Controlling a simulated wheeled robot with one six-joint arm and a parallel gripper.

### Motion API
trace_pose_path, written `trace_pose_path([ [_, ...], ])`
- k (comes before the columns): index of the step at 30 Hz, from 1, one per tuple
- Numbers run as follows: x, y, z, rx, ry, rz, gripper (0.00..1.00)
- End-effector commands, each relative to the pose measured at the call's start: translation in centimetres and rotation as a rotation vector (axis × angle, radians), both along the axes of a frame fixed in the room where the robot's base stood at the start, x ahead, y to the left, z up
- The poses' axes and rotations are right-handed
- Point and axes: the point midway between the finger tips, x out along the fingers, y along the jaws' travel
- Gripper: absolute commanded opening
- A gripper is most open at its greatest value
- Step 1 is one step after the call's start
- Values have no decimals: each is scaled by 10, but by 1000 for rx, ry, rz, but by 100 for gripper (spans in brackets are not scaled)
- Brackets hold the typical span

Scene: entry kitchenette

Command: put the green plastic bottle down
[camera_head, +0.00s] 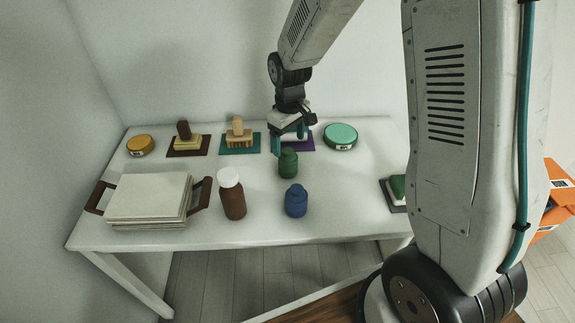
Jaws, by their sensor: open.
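The green plastic bottle (288,163) stands upright on the white table, right of the middle. My gripper (289,146) is open, just behind and above the bottle as seen from the head camera. Its fingers come down close to the bottle's top. I cannot tell whether a finger touches the bottle. A purple mat (304,143) lies behind, partly hidden by my gripper.
A blue bottle (296,201) and a brown bottle with white cap (232,194) stand in front. A tray with stacked boards (150,198) is at left. Brushes on mats (188,140) (240,134), a yellow tin (140,146) and green tin (340,137) line the back.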

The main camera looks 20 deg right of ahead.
Motion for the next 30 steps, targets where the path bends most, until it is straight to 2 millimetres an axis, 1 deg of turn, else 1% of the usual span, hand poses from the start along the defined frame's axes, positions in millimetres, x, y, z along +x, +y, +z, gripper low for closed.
trace_pose_path([
  [1, 3, 1, -9, 0, 4, 8, 78],
  [5, 8, 2, -23, 0, 7, 20, 78],
  [14, 5, 2, -58, -1, 9, 21, 78],
  [18, 2, 1, -80, -1, 9, 20, 78],
  [21, 2, 1, -91, 0, 8, 20, 78],
  [24, 2, 1, -96, 0, 5, 20, 78],
  [30, 3, 1, -96, 0, 4, 20, 78],
])
